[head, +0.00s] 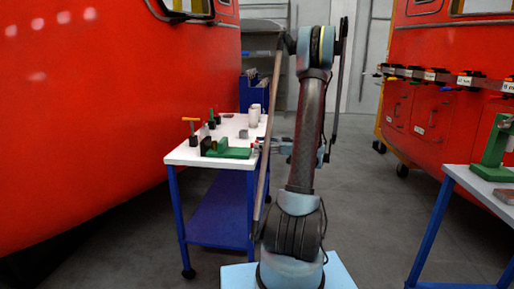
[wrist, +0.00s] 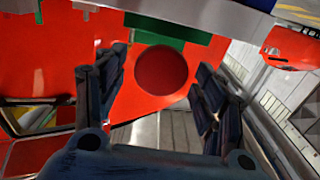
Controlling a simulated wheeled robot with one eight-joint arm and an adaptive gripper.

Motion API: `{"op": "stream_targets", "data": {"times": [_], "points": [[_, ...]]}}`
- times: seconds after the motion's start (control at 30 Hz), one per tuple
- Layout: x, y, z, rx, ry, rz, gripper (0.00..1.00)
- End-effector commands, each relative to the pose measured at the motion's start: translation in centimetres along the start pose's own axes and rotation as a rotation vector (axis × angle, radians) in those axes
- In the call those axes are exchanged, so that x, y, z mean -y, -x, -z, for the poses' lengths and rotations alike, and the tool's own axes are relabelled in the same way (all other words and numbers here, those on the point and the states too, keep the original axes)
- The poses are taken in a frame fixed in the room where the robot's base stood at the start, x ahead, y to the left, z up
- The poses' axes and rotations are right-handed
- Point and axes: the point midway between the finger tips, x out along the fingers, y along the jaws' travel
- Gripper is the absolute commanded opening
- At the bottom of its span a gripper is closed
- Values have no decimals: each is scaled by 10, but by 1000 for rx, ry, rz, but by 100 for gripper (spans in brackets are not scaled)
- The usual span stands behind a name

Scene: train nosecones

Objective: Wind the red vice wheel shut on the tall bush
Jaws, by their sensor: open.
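The round dark red vice wheel (wrist: 161,73) faces the wrist camera, between the two spread fingers of my gripper (wrist: 160,82). The fingers stand apart from its rim on both sides; how far the wheel lies ahead of the fingertips is hard to tell. Part of the green vice (wrist: 155,28) shows just above the wheel. In the head view the green vice (head: 228,152) sits at the front of the white table, and my gripper (head: 262,147) is at its right end. Two pale cylinders (head: 254,116) stand farther back; I cannot tell whether either is the tall bush.
The white-topped table (head: 185,157) has blue legs and an orange-handled tool (head: 191,128) at its left. A blue bin (head: 254,92) is behind it. Red train noses stand on both sides. A second table (head: 480,183) is at right.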

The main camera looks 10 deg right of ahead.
Motion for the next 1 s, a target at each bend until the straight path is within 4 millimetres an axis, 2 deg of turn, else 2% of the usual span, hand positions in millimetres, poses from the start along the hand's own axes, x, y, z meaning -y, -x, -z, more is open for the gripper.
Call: {"op": "stream_targets", "data": {"times": [0.3, 0.33, 0.5, 0.53, 0.77, 1.0], "points": [[-1, 3, 0, 0, 0, -8, 64], [-1, 3, 0, 0, 0, -8, 62], [-1, 4, 0, 0, 0, -9, 23], [-2, 4, 0, 0, 0, -9, 22], [-2, 5, 0, 0, -8, -11, 22], [-3, 6, 0, -1, -89, -12, 22]]}}
